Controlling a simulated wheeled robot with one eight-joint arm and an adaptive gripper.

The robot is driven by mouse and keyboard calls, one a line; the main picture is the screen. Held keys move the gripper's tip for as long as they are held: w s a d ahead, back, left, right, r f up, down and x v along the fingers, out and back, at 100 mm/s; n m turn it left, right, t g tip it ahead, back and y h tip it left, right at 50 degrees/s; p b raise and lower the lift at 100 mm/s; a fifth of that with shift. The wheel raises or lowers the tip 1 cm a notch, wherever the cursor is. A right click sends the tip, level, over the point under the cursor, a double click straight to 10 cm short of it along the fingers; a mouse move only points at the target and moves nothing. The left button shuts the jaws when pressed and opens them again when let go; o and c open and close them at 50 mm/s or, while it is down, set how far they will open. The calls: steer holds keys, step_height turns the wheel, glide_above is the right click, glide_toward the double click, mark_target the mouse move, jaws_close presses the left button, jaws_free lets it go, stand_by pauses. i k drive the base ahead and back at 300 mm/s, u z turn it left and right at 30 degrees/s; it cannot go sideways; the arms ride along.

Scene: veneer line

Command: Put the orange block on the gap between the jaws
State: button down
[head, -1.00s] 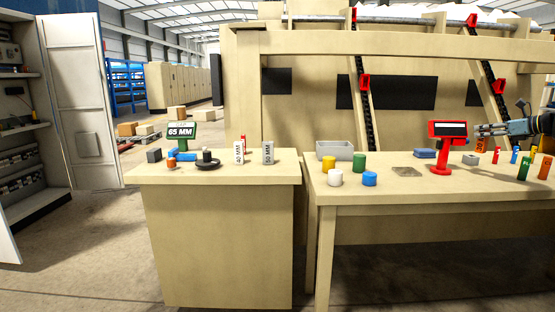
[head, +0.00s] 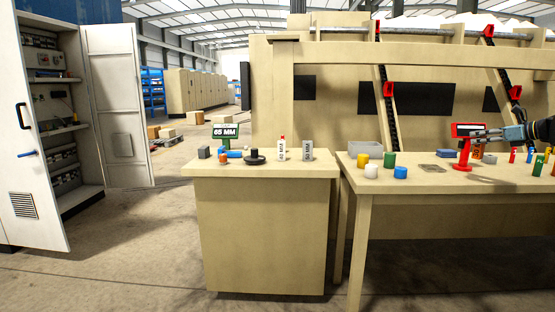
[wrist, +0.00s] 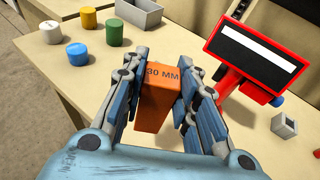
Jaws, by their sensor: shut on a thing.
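The orange block (wrist: 160,90), marked 30 MM, is between the fingers of my gripper (wrist: 160,75) in the wrist view. My gripper is shut on it and holds it tilted above the right table. In the head view my gripper (head: 478,134) is at the right, behind the red stand, and the block (head: 477,152) is partly hidden. On the left bench, white (head: 281,151) and grey (head: 307,150) blocks with MM marks stand upright near a 65 MM sign (head: 224,132). I cannot make out which parts are the jaws with the gap.
The left bench (head: 262,172) also bears a dark grey block (head: 204,152) and a black round part (head: 255,158). The right table (head: 420,180) holds a red stand (head: 465,145), a grey bin (head: 366,149) and several coloured cylinders. An open cabinet (head: 45,130) stands at left; floor in front is clear.

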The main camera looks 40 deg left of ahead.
mark_target(213, 157)
steer(key=u, duration=2)
steer(key=i, duration=1.65)
